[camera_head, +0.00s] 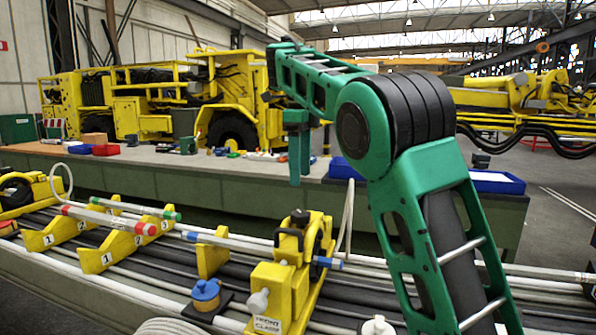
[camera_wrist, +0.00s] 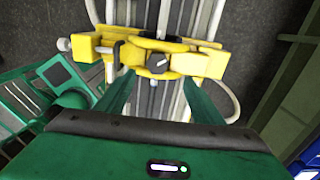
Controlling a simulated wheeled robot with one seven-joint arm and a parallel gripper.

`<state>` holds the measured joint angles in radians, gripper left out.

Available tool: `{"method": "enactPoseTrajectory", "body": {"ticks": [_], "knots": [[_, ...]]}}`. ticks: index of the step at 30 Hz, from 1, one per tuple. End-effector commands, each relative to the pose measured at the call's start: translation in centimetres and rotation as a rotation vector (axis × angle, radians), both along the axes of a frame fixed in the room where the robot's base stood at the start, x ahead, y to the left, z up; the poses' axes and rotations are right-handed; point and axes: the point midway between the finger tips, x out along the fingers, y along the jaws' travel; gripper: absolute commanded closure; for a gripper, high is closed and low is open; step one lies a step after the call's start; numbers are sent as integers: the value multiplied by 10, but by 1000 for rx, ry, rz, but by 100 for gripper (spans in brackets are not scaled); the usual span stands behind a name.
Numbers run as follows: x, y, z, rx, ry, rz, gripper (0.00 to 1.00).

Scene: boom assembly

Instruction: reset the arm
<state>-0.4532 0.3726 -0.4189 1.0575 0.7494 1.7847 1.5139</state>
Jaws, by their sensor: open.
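My green arm rises at the right of the head view and bends left. My gripper (camera_head: 299,157) hangs from its end, pointing down, above the yellow clamp unit (camera_head: 290,272) on the boom. In the wrist view, the two green fingers of my gripper (camera_wrist: 160,95) stand wide apart with nothing held between them. The yellow clamp unit with a dark round knob (camera_wrist: 159,64) lies beyond the fingertips, and no contact with it shows.
Yellow numbered holders (camera_head: 97,260) carry tubes with red, green and blue ends. A blue-capped fitting (camera_head: 206,290) sits on the boom. Behind is a long workbench (camera_head: 120,180) with blue trays, a red tray (camera_head: 106,150) and small parts. Yellow vehicles stand farther back.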

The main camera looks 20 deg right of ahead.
Motion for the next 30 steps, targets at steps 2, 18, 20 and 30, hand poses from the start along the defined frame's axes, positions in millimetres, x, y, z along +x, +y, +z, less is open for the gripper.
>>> {"method": "enactPoseTrajectory", "body": {"ticks": [2,18,20,30], "knots": [[0,0,0,0,0,-1,38],[-21,-43,-6,-10,17,90,38],[-36,-68,-13,-15,29,155,38],[-157,-179,-75,-18,80,644,38]]}}
